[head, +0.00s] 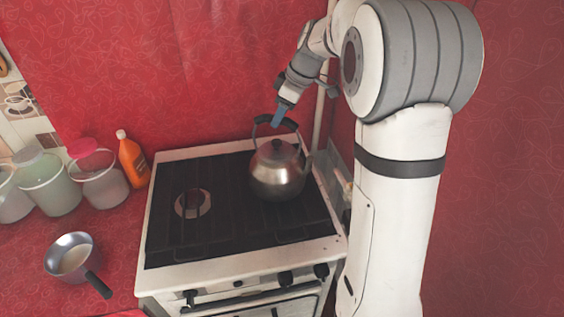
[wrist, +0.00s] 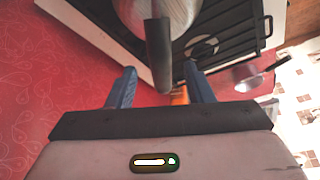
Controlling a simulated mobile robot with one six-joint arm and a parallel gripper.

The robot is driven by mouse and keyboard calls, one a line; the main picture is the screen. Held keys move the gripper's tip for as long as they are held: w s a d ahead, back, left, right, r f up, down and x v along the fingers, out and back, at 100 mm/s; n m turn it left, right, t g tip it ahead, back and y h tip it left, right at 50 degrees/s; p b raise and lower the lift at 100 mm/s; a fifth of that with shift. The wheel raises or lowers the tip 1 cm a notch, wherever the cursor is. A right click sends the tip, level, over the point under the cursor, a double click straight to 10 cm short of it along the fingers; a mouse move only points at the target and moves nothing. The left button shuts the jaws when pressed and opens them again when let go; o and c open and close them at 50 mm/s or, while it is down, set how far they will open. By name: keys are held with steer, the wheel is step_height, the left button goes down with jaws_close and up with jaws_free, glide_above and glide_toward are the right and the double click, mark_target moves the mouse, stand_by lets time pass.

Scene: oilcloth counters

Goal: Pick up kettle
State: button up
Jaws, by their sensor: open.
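The kettle (head: 277,174) is a rounded metal pot with a dark arched handle, standing upright on the right rear of the stove top. My gripper (head: 280,110) is just above the kettle's handle in the head view. In the wrist view, my gripper (wrist: 160,85) has its two blue fingers spread wide apart. The kettle's dark handle (wrist: 160,55) shows between the fingers from this angle, and the metal kettle body (wrist: 160,12) is at the top edge. The fingers are not closed on the handle. I cannot tell exactly how deep the handle sits between them.
The stove (head: 165,240) has a black grate and white rim. Red walls (head: 200,60) rise close behind the stove and at right.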

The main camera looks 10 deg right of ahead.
steer(key=shift+x, duration=1.6)
steer(key=shift+s, duration=0.15)
steer(key=shift+c, duration=0.2)
jaws_close()
steer(key=shift+r, duration=0.1)
